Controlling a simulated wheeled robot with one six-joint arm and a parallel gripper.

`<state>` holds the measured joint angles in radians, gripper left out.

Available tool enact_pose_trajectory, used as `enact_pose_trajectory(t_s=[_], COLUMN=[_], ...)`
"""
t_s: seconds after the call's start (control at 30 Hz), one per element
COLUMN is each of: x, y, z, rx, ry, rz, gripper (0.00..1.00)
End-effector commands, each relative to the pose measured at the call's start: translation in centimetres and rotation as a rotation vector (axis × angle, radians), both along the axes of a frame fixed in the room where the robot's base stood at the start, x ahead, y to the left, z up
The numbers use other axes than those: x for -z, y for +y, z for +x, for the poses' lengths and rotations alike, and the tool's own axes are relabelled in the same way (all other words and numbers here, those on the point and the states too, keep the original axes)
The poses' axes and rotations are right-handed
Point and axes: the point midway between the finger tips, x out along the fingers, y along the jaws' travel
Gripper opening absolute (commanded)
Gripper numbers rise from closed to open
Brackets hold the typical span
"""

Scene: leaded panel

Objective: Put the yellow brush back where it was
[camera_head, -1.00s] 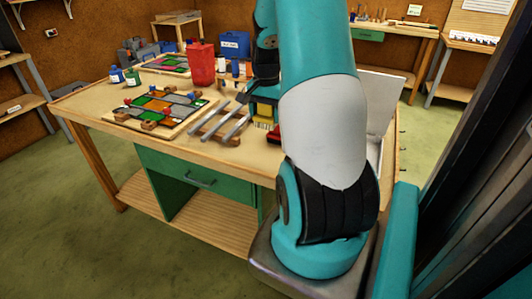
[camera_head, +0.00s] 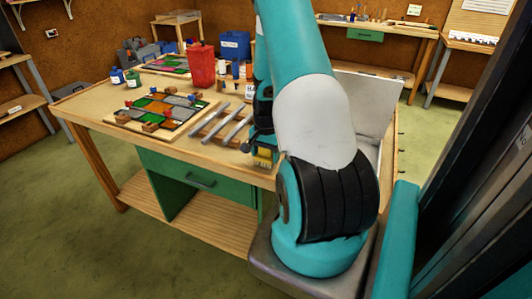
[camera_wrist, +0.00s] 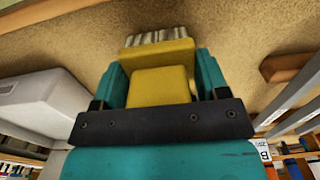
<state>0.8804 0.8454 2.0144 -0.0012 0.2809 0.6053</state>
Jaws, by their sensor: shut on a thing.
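The yellow brush (camera_head: 264,155) is in my gripper (camera_head: 262,143) at the near edge of the workbench, right of the rack with metal bars. In the wrist view the brush (camera_wrist: 160,88) has a yellow block body with pale striped bristles pointing away. My gripper (camera_wrist: 158,78) is shut on it, with a teal finger on each side. The bristles face a bare tan surface; I cannot tell whether they touch it. My arm hides part of the bench behind the gripper.
The wooden rack with metal bars (camera_head: 222,126) is left of the gripper. A panel board with coloured pieces (camera_head: 160,109) lies further left. A red container (camera_head: 201,64) stands behind. A pale open case (camera_head: 362,100) is right of my arm.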

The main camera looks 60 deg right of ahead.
Motion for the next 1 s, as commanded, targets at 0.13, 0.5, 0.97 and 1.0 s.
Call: enact_pose_trajectory(t_s=[0.13,0.5,0.97,1.0], x=[0.3,0.3,-6.6,-7.5], y=[0.0,0.0,-0.1,-0.1], z=[0.0,0.0,0.1,0.0], rx=[0.0,0.0,0.0,0.0], ry=[0.0,0.001,-0.004,-0.003], rz=[0.0,0.001,-0.005,-0.005], gripper=[0.45,0.93,0.93,0.93])
